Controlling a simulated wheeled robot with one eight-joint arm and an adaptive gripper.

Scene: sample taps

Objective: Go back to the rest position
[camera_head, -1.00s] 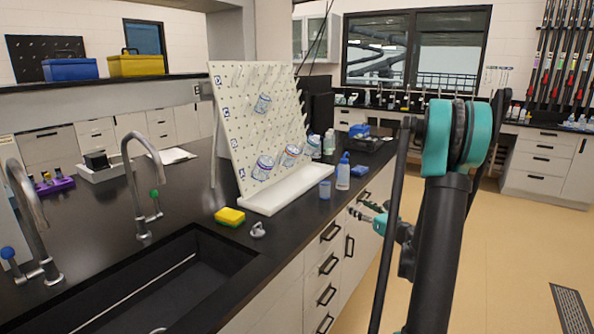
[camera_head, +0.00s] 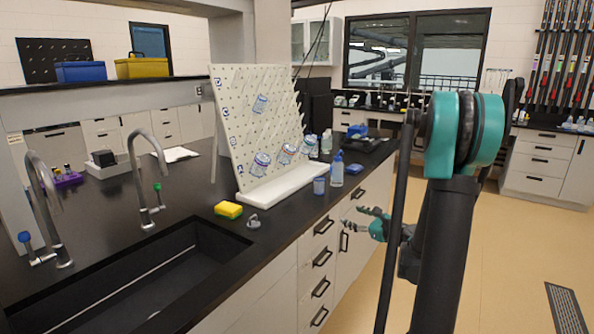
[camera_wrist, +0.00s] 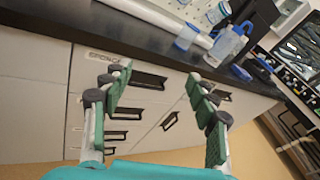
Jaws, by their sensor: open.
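My gripper (camera_head: 363,221) is in front of the counter's drawer fronts, a little below the counter top, partly hidden by my own arm in the head view. In the wrist view my gripper (camera_wrist: 158,88) has its two green-padded fingers spread apart, with nothing between them. Beyond the fingers are white drawer fronts with black handles (camera_wrist: 140,79). No held object shows.
The black counter (camera_head: 290,222) bears a pegboard rack (camera_head: 235,130) with glassware, a wash bottle (camera_head: 337,170), a blue-tinted beaker (camera_head: 319,186), a yellow sponge (camera_head: 229,210) and a sink (camera_head: 150,290). Open floor (camera_head: 500,240) lies to the right.

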